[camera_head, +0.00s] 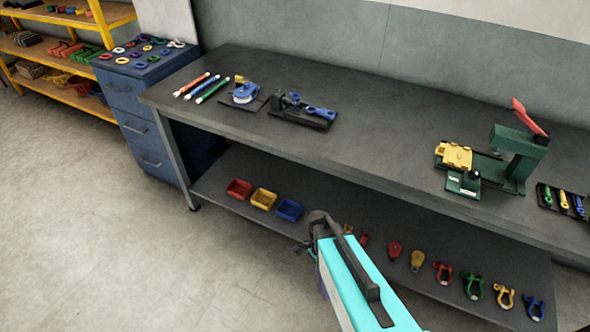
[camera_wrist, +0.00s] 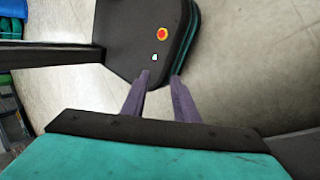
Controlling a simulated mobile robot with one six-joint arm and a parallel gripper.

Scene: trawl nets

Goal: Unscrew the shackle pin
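Several shackles lie in a row on the lower shelf in the head view, including a red shackle (camera_head: 443,272), a green shackle (camera_head: 474,287), a yellow shackle (camera_head: 505,295) and a blue shackle (camera_head: 535,307). On the bench top, a black fixture (camera_head: 302,116) carries blue parts (camera_head: 319,112); I cannot tell whether these are a shackle and its pin. My gripper (camera_wrist: 161,76) shows two purple fingers in the wrist view, apart and with nothing between them. It hangs in front of the bench, away from the shackles, and is mostly hidden in the head view.
The dark bench top (camera_head: 380,125) is clear in its middle. A green press (camera_head: 515,155) with a red lever stands at right. Red (camera_head: 239,188), yellow (camera_head: 263,198) and blue (camera_head: 290,209) bins sit on the lower shelf. A blue cabinet (camera_head: 135,105) and open floor are at left.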

